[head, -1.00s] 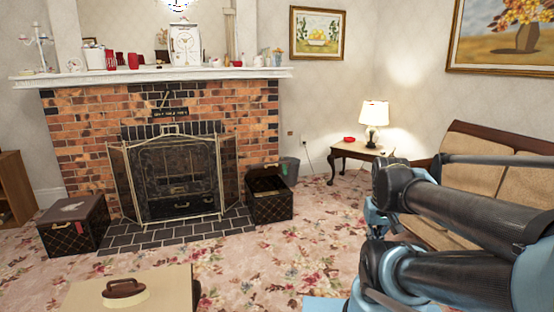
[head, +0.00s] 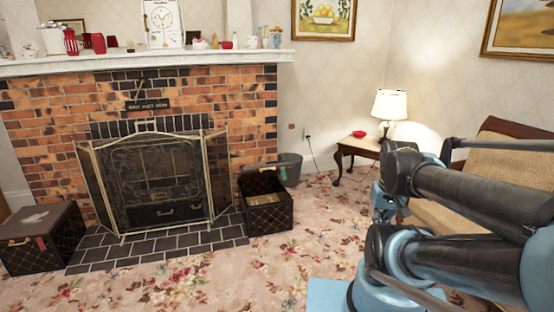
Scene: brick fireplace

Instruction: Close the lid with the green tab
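A dark box with a gold lattice pattern (head: 268,212) stands on the carpet just right of the hearth. Its top is open, and a light interior shows. Its lid (head: 258,183) stands raised at the back of the box. A green tab (head: 283,174) shows at the lid's upper right. My arm's links fill the right side of the view, apart from the box. I cannot make out my gripper's fingers.
A similar box (head: 42,238) with a red tab stands shut left of the hearth. A fireplace screen (head: 155,185) stands between the boxes. A grey bin (head: 290,168) is behind the open box. Flowered carpet (head: 215,280) in front is clear.

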